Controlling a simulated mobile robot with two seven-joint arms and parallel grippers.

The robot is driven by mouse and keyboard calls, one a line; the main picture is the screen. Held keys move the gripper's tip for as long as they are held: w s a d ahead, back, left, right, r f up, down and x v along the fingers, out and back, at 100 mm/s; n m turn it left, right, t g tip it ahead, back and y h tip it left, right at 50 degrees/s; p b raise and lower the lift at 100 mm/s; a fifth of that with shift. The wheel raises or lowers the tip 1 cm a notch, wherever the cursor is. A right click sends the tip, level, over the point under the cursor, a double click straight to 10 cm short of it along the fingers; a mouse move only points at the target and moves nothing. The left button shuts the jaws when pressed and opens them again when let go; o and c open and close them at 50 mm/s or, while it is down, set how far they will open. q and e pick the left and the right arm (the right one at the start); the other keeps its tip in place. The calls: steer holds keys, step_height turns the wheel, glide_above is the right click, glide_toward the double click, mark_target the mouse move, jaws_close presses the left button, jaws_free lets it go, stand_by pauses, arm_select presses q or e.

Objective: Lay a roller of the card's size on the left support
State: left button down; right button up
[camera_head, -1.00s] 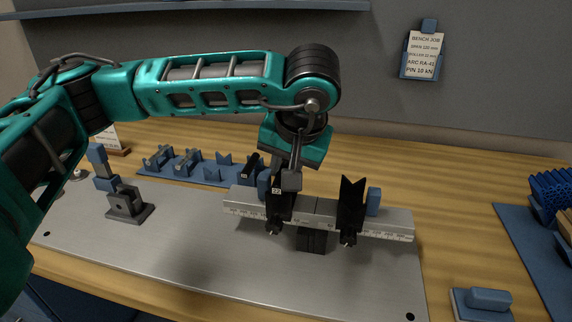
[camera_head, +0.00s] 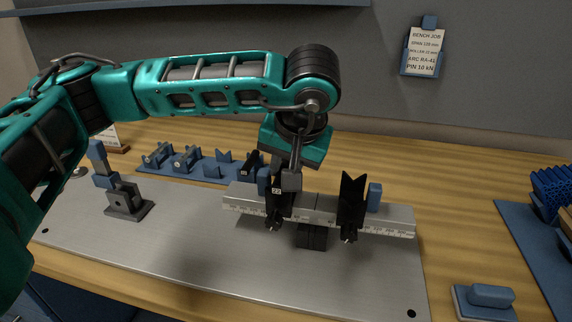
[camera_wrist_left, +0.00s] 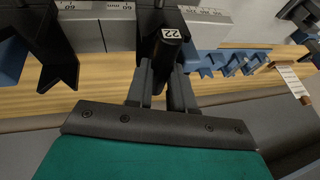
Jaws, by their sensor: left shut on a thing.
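My left gripper (camera_head: 290,182) points down over the left support (camera_head: 273,217), a black V-notched block on the beam. It is shut on a black roller (camera_wrist_left: 169,52) whose white end label reads 22; the label also shows in the head view (camera_head: 277,191). The roller is at the top of the left support; whether it rests in the notch I cannot tell, as the fingers and roller hide it. The right support (camera_head: 351,205) has an empty notch. The card (camera_head: 424,55) hangs on the wall; its roller line is too small to read surely. My right gripper is not in view.
The grey scaled beam (camera_head: 392,222) sits on a metal plate (camera_head: 190,240). Behind it is a blue rack (camera_head: 205,170) with V-shaped holders and some rollers. A grey bracket (camera_head: 128,200) stands at left. A blue block (camera_head: 488,297) and blue tray (camera_head: 535,240) lie at right.

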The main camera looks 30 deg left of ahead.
arm_select(q)
steer(key=shift+f+b, duration=0.4)
steer(key=shift+f, duration=0.15)
stand_by(0.4)
steer(key=c, duration=0.9)
jaws_free()
steer(key=shift+c, duration=1.1)
steer(key=shift+o, duration=0.8)
steer(key=shift+w+a+r, duration=0.1)
steer(key=shift+r, duration=0.1)
